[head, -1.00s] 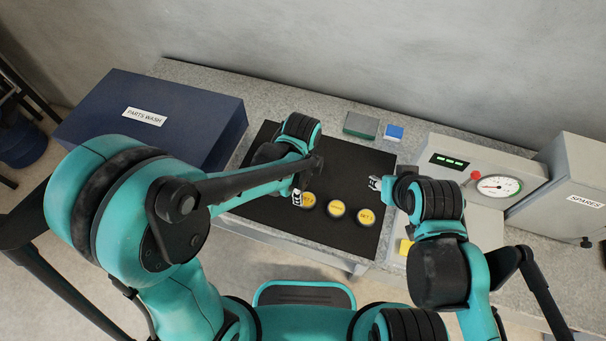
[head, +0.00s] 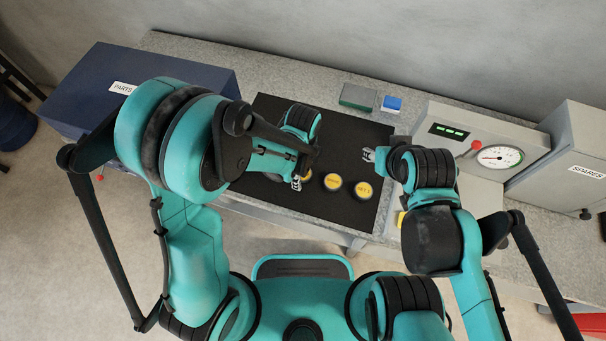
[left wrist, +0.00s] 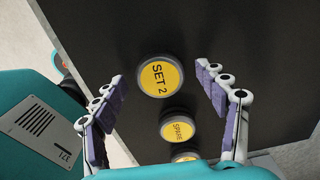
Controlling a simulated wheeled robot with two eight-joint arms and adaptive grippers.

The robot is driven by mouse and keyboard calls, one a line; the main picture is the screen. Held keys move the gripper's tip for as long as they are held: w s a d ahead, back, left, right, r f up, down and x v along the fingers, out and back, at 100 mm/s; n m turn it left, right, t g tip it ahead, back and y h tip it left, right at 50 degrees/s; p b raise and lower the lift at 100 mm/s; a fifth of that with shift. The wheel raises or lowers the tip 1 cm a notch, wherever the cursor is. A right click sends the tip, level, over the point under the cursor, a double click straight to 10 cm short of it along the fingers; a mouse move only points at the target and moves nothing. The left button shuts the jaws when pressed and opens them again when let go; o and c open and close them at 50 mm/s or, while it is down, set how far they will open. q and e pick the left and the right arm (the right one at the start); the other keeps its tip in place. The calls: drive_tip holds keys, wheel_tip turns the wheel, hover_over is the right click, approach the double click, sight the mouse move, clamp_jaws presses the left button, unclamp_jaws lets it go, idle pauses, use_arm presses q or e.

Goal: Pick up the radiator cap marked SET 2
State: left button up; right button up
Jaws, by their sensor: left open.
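The SET 2 radiator cap (left wrist: 160,75) is round with a yellow top and dark rim. It lies on the black mat (left wrist: 110,25). In the head view my left gripper partly hides this leftmost cap (head: 307,175). My left gripper (left wrist: 162,84) is open and empty, its fingers to either side of SET 2 in the left wrist view; contact is not visible. The SPARE cap (left wrist: 177,128) lies beside it, then a third cap (left wrist: 186,157), cut off there; in the head view it seems marked SET 1 (head: 363,190). My right gripper (head: 369,154) is over the mat's right side, its jaws too small to read.
A blue PARTS WASH box (head: 190,85) stands at the left. A green-grey block (head: 358,97) and a blue block (head: 391,103) lie behind the mat. A gauge panel (head: 466,126) and grey SPARES box (head: 575,140) stand at the right. The mat's back is clear.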

use_arm(q)
drive_tip(key=c, duration=1.3)
drive_tip(key=shift+r, duration=0.1)
